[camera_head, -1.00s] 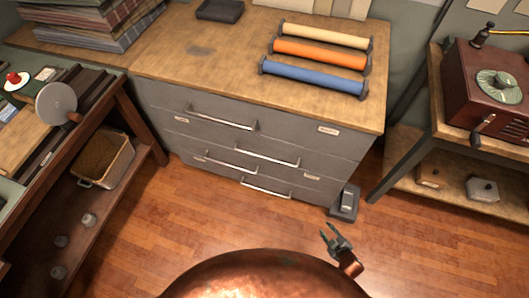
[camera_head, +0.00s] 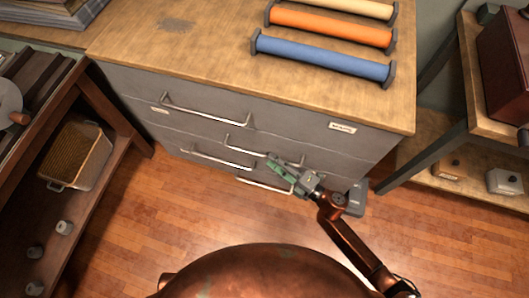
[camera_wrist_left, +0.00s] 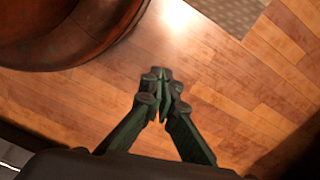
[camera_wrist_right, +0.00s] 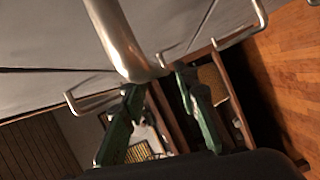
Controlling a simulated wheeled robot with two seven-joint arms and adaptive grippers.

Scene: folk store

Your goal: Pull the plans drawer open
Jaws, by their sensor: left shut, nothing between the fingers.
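The grey drawer cabinet (camera_head: 285,125) stands ahead with its drawers shut. Its fronts carry metal bar handles, including an upper one (camera_head: 207,117) and a middle one (camera_head: 250,150). The label (camera_head: 342,127) at the upper right is too small to read, so I cannot tell which drawer is the plans drawer. My right gripper (camera_head: 278,168) is in front of the middle and lower drawers. In the right wrist view its fingers (camera_wrist_right: 157,82) are apart, with a metal handle (camera_wrist_right: 122,40) close beyond and between them; contact is unclear. My left gripper (camera_wrist_left: 160,80) is shut and empty above the floor.
Blue (camera_head: 320,57) and orange (camera_head: 330,27) rolls lie on the cabinet top. A workbench with a basket (camera_head: 77,155) on its lower shelf stands left. A wooden side table (camera_head: 490,125) stands right. A small dark object (camera_head: 356,198) sits by the cabinet's right corner.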

